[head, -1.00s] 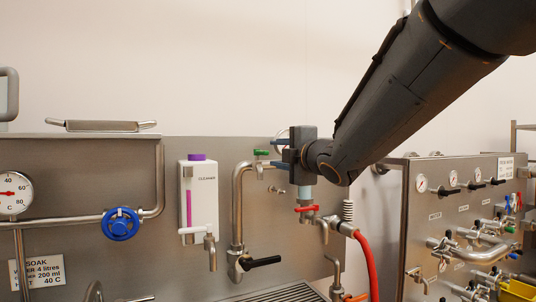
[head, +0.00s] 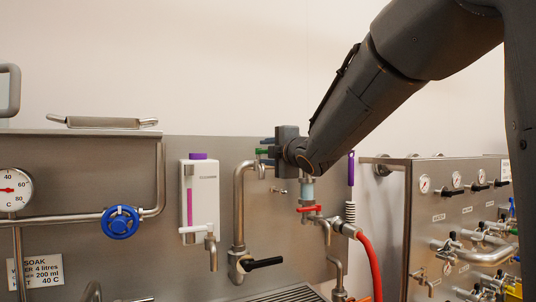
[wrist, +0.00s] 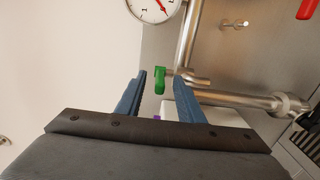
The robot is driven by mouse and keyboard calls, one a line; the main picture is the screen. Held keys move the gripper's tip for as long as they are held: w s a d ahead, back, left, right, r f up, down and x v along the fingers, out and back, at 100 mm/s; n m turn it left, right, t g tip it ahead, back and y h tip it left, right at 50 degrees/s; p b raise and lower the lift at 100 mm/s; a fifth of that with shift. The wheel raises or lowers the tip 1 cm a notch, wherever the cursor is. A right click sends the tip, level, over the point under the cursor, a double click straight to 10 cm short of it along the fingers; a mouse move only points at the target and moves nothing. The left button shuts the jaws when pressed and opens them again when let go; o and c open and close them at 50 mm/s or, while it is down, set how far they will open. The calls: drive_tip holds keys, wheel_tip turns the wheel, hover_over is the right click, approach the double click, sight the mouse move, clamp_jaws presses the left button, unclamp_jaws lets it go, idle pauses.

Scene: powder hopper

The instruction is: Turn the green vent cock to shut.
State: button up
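The green vent cock (wrist: 160,79) is a small green handle on a short steel outlet at the top of the bent steel pipe. In the wrist view it lies just beyond and between the two blue fingertips of my gripper (wrist: 161,74). The fingers are apart, and a gap shows on each side of the green handle. In the head view the cock (head: 261,151) shows at the left end of my gripper (head: 266,149), partly covered by the fingers. I cannot tell there whether a finger touches it.
A white dispenser (head: 200,205) with a purple cap hangs left of the pipe (head: 239,205). A black lever (head: 264,263) sits low on that pipe. A red-handled valve (head: 309,208) and red hose (head: 370,262) are below right of my gripper. A blue handwheel (head: 120,222) is farther left.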

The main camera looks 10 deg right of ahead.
sight(256, 152)
drive_tip(key=shift+c, duration=0.4)
clamp_jaws()
drive_tip(key=shift+a+b, duration=0.7)
drive_tip(key=shift+a, duration=0.15)
drive_tip(key=shift+a+f+b, duration=0.1)
drive_tip(key=shift+a+b, duration=0.25)
drive_tip(key=shift+b, duration=0.15)
drive_tip(key=shift+a+b, duration=0.35)
drive_tip(key=shift+a, duration=0.1)
drive_tip(key=shift+w, duration=0.1)
